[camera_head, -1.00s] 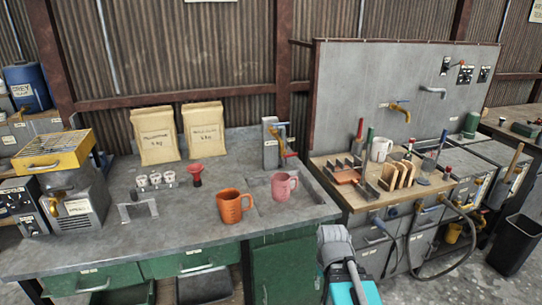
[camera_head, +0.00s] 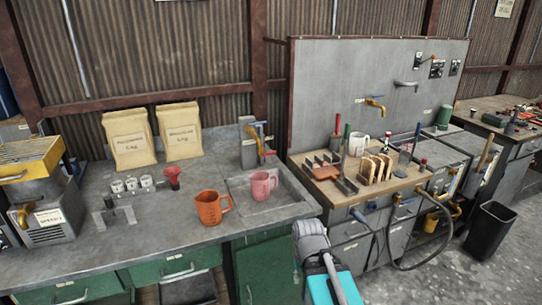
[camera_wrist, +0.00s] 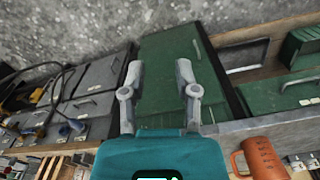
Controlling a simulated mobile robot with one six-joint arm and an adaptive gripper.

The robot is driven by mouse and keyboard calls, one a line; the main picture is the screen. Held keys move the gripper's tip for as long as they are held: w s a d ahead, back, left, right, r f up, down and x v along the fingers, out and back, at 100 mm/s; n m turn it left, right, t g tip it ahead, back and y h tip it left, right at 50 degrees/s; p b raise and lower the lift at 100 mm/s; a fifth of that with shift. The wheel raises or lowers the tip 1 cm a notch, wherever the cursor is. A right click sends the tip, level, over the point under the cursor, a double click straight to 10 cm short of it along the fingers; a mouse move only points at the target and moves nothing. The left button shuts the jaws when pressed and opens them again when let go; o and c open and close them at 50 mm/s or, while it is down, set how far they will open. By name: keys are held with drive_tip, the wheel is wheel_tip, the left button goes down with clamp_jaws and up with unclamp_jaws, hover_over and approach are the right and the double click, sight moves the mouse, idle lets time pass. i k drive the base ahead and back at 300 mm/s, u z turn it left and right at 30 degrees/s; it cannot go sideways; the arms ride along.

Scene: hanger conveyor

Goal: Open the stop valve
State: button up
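No label that I can read marks a stop valve. A brass tap with a yellow handle (camera_head: 375,103) sticks out of the grey back panel. A blue-handled valve (camera_head: 358,214) and a yellow-handled valve (camera_head: 397,199) sit at the front edge of the right bench, by a dark hose (camera_head: 426,261). Another tap with an orange-yellow handle (camera_head: 265,143) stands at the sink. My gripper (camera_wrist: 158,76) is open and empty in the wrist view, its fingers spread over green drawer fronts. In the head view only my arm's grey and teal end shows, low at the centre, below the bench edge.
A wooden board (camera_head: 405,186) carries toast, tools and a white mug. A black bin (camera_head: 490,231) stands on the floor at right. Floor before the right bench looks clear.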

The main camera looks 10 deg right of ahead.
sight(265, 154)
drive_tip(key=k, duration=0.7)
drive_tip(key=u, duration=0.35)
drive_tip(key=i, duration=1.25)
drive_tip(key=z, duration=0.55)
drive_tip(key=i, duration=0.45)
drive_tip(key=u, duration=0.05)
